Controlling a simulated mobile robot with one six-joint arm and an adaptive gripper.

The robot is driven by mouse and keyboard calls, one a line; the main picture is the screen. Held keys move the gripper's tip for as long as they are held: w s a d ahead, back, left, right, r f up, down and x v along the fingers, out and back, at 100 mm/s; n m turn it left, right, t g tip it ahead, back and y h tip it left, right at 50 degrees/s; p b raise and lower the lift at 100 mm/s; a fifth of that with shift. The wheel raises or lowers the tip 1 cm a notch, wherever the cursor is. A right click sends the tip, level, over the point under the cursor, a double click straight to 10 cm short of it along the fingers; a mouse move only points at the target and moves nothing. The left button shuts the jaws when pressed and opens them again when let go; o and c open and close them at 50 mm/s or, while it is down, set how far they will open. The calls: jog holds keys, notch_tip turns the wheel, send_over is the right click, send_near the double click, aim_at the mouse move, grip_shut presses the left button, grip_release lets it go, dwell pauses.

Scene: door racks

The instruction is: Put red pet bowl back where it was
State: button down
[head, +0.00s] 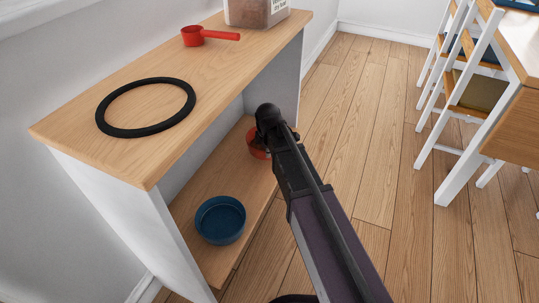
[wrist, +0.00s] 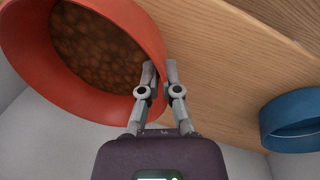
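The red pet bowl (wrist: 148,30) holds brown kibble and fills the upper left of the wrist view. In the head view the red pet bowl (head: 256,144) shows at the lower shelf, mostly hidden behind my arm. My gripper (wrist: 160,70) has one finger inside the bowl's rim and one outside, close together on the rim wall. Whether the bowl's base touches the shelf is hidden. A blue bowl (head: 220,219) stands on the lower shelf board (head: 185,212), nearer the front end; it also shows at the right of the wrist view (wrist: 292,120).
The shelf unit's top (head: 80,118) carries a black ring (head: 147,107), a red scoop (head: 205,36) and a clear food container (head: 255,12). The top board overhangs the lower shelf. White chairs (head: 455,80) and a table stand at right; the floor between is clear.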

jog(key=shift+w+a+f, duration=0.1)
jog(key=shift+w+f, duration=0.05)
jog(key=shift+w, duration=1.4)
jog(key=shift+f+b, duration=1.75)
jog(key=shift+b, duration=0.1)
jog(key=shift+f, duration=0.2)
jog(key=c, duration=0.8)
grip_release()
jog(key=shift+r, duration=0.1)
jog(key=shift+r, duration=0.1)
notch_tip(320, 180, up, 12)
jog(key=s+p, duration=0.2)
jog(key=p, duration=1)
